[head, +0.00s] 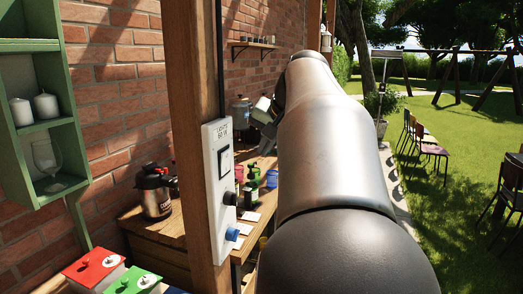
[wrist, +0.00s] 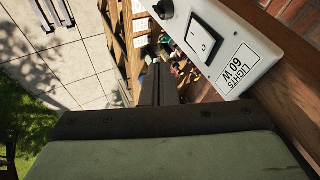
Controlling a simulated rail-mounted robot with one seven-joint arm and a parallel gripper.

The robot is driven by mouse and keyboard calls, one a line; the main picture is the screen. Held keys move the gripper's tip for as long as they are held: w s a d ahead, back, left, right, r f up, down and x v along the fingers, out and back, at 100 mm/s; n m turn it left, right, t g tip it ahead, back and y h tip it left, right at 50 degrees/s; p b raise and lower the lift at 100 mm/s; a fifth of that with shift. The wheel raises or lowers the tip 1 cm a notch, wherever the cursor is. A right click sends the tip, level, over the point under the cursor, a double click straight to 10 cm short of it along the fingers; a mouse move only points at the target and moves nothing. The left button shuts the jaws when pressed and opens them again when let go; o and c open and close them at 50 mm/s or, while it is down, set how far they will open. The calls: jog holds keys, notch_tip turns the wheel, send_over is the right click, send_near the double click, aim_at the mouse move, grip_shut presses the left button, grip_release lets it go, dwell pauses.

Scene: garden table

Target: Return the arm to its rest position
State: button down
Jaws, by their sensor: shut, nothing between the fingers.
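My arm (head: 335,150) rises from the bottom of the head view and bends away at the top, hiding much of the middle. My gripper (wrist: 158,85) shows in the wrist view as two dark fingers close together, shut with nothing between them. In the head view I cannot clearly make out its fingertips; grey parts show behind the arm's left edge. A white switch box (head: 219,190) is fixed to a wooden post. The box (wrist: 228,42) is also close by at the upper right of the wrist view, to the right of the fingers and apart from them.
The wooden post (head: 180,90) stands left of my arm. A wooden table (head: 172,229) behind it holds a dark flask (head: 155,192) and several cups. A green shelf (head: 42,127) hangs at the left. Red (head: 94,264) and green (head: 134,283) boxes are lower left. Grass lies right.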

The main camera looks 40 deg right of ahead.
dwell(0.4)
jog(key=s+a+f+n+g+y, duration=0.2)
jog(key=a+f+n+g, duration=0.25)
jog(key=a+f, duration=1.35)
jog(key=s+a+f+n+g, duration=0.2)
jog(key=s+a+f+n, duration=0.5)
jog(key=s+a+f, duration=0.3)
jog(key=s+f, duration=0.3)
jog(key=f, duration=0.1)
jog(key=shift+a+h, duration=0.35)
jog(key=shift+h, duration=0.05)
